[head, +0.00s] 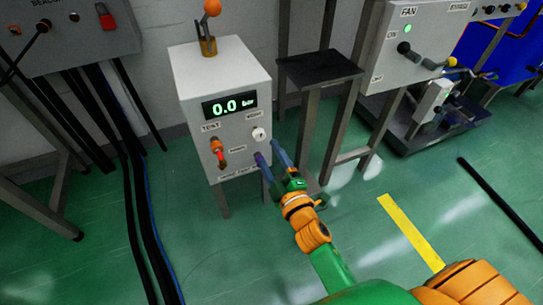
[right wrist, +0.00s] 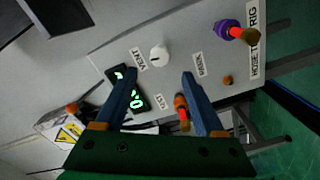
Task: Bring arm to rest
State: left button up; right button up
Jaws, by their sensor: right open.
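My right gripper (head: 270,150) reaches in from the lower right to the front of the grey hose test rig (head: 190,66). It also shows in the right wrist view (right wrist: 158,76), with its two blue fingers apart and nothing between their tips. The rig's display (head: 230,105) reads 0.0 bar. Its white vent knob (head: 258,134) and orange-red test lever (head: 218,150) are on the front panel. A purple fitting (head: 260,159) low on the panel is beside the fingers; in the wrist view it (right wrist: 228,29) is clear of them. My left gripper is not in view.
A dark-topped stand (head: 320,68) is just right of the rig. A fan control box (head: 408,55) with a lit green lamp is further right. Black cables (head: 135,215) run down at the left. Green floor (head: 385,205) with a yellow stripe (head: 410,232) lies open.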

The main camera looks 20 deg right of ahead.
jog(key=shift+s, duration=0.25)
